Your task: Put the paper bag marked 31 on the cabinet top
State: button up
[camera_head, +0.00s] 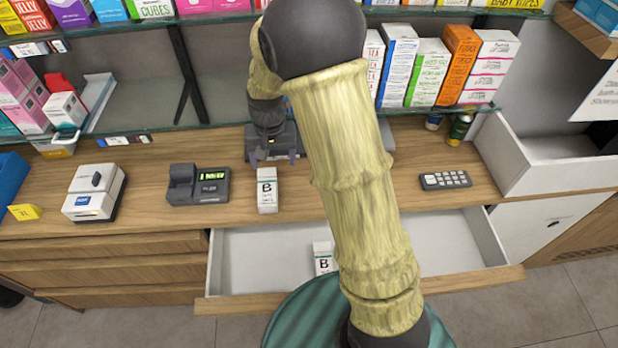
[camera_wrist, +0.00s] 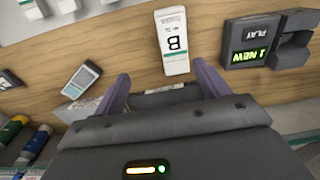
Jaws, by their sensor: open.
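I cannot make out a paper bag marked 31 in either view. My gripper (camera_head: 272,158) hangs over the back of the wooden counter top (camera_head: 140,180), its purple fingers apart with nothing held. In the wrist view my gripper (camera_wrist: 162,76) is open too. A white box marked B (camera_head: 267,190) lies on the counter just in front of the fingers; it also shows in the wrist view (camera_wrist: 173,42). Another white item marked B (camera_head: 323,257) is in the open drawer, partly hidden by my arm. I cannot tell which surface is the cabinet top.
A dark device with a lit display (camera_head: 198,185) and a white machine (camera_head: 93,192) stand to the left. A keypad device (camera_head: 445,180) lies to the right. The white drawer (camera_head: 255,240) is open below the counter. Glass shelves (camera_head: 210,100) of boxes stand behind.

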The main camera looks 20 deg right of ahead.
jog(key=s+d+r+n+t, duration=0.1)
jog(key=s+d, duration=0.3)
jog(key=s, duration=0.4)
jog(key=s+d+r+t, duration=0.1)
jog(key=s+d+r, duration=0.3)
jog(key=s, duration=0.4)
jog(key=shift+r+n, duration=0.15)
jog(key=shift+n, duration=0.25)
jog(key=shift+s, duration=0.1)
jog(key=shift+c, duration=0.4)
